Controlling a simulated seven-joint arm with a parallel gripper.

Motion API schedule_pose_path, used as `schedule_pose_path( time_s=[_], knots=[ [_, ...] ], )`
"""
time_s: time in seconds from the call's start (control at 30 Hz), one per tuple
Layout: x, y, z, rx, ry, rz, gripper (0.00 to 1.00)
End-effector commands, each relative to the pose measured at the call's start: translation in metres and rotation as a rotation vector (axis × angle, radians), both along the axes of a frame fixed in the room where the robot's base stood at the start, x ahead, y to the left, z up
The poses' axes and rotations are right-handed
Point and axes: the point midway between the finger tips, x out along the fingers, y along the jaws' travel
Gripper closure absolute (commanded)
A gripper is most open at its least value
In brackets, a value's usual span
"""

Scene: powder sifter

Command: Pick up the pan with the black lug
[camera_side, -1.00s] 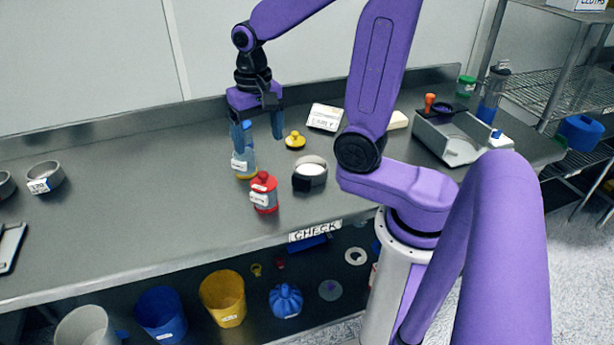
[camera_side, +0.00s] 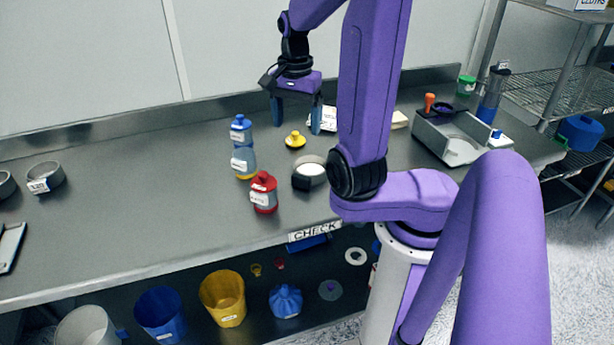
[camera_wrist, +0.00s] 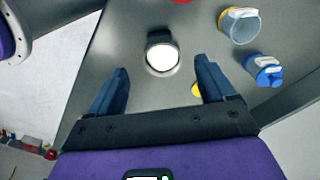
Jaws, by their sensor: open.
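The pan with the black lug (camera_side: 315,183) is a short grey round pan with white contents, standing on the bench. Its black lug (camera_side: 298,182) shows on its left side. In the wrist view the pan (camera_wrist: 148,66) lies beyond and between my fingertips, with the dark lug (camera_wrist: 158,36) on its far side. My gripper (camera_side: 297,117) is open and empty, above the bench and behind the pan. It also shows in the wrist view (camera_wrist: 161,65). Nothing touches the pan.
A yellow lid (camera_side: 295,141) lies behind. A grey tray unit (camera_side: 450,140) is right. The left bench is mostly clear.

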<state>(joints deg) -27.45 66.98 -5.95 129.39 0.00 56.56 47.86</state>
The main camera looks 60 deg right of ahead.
Motion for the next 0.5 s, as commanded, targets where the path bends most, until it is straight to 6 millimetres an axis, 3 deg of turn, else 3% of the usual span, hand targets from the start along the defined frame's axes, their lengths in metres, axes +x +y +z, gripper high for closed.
schedule_pose_path(
  time_s=[0.23,0.5],
  knots=[
    [-0.006,-0.003,-0.009,0.002,0.003,-0.048,0.17],
    [-0.006,-0.003,-0.057,0.006,0.006,-0.045,0.17]
  ],
)
